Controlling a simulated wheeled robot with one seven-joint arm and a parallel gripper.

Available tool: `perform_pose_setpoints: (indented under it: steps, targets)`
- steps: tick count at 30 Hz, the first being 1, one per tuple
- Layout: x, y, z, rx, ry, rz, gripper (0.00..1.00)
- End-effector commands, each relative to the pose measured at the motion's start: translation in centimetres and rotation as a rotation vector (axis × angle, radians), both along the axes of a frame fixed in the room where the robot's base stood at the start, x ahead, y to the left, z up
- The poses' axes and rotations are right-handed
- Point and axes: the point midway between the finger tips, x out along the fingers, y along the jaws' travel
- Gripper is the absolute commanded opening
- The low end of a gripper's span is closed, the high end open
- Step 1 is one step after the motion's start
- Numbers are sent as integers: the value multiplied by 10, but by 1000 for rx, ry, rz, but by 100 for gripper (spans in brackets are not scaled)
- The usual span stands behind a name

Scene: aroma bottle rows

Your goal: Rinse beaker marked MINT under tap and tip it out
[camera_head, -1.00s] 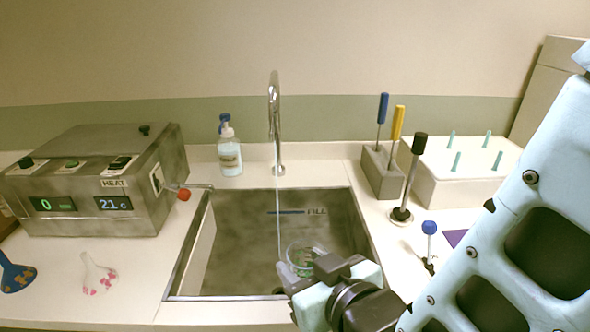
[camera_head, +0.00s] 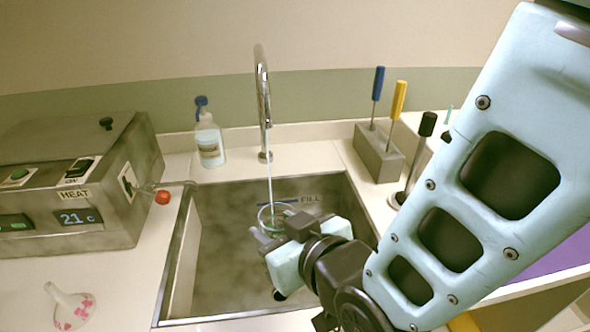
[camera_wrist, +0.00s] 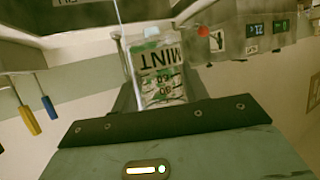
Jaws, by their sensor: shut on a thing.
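My gripper (camera_head: 270,240) is shut on a clear glass beaker (camera_head: 277,212) and holds it inside the sink (camera_head: 215,270). In the wrist view the beaker (camera_wrist: 158,75) shows the word MINT and graduation marks, with green residue on the glass. The tap (camera_head: 263,100) is running. The beaker looks about upright. Its lower part is hidden behind my gripper in the head view.
A metal heater box (camera_head: 80,190) with a red-knobbed lever (camera_head: 162,197) stands left of the sink. A soap bottle (camera_head: 209,140) is behind it. A tool block (camera_head: 378,152) stands at the right.

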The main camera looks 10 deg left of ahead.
Motion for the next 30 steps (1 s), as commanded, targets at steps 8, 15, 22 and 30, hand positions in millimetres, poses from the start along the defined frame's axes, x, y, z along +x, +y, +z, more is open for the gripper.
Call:
perform_pose_setpoints:
  steps: [8, 15, 22, 30]
  targets:
    - [31, 7, -6, 1, 0, -4, 22]
    - [57, 14, -10, 0, -1, -3, 22]
    - [82, 21, -14, 1, 0, -4, 22]
    - [112, 28, -18, 1, -2, -3, 22]
